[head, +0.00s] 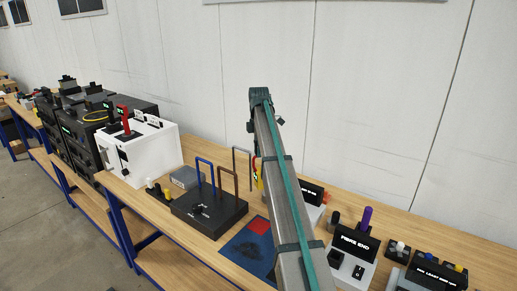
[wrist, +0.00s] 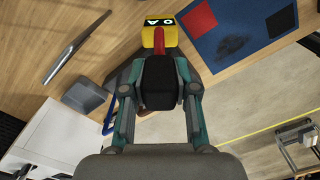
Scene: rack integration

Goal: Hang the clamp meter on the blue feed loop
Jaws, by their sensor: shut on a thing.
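The clamp meter (wrist: 160,38) has a yellow body with a small display, a red part and a black section. My gripper (wrist: 158,80) is shut on the black section, with a teal finger on either side. In the head view the meter (head: 257,173) shows partly at the left edge of my arm, which hides my gripper. The blue feed loop (head: 205,172) stands upright on a black base (head: 208,213), left of the meter and apart from it. In the wrist view a bit of the blue loop (wrist: 108,124) shows left of the fingers, mostly hidden.
A brown loop (head: 236,180) and a grey loop (head: 234,150) stand beside the blue one. A grey box (head: 185,177) and a white cabinet (head: 150,155) lie to the left. A blue mat with a red square (head: 240,250) is in front; labelled devices (head: 353,245) stand at right.

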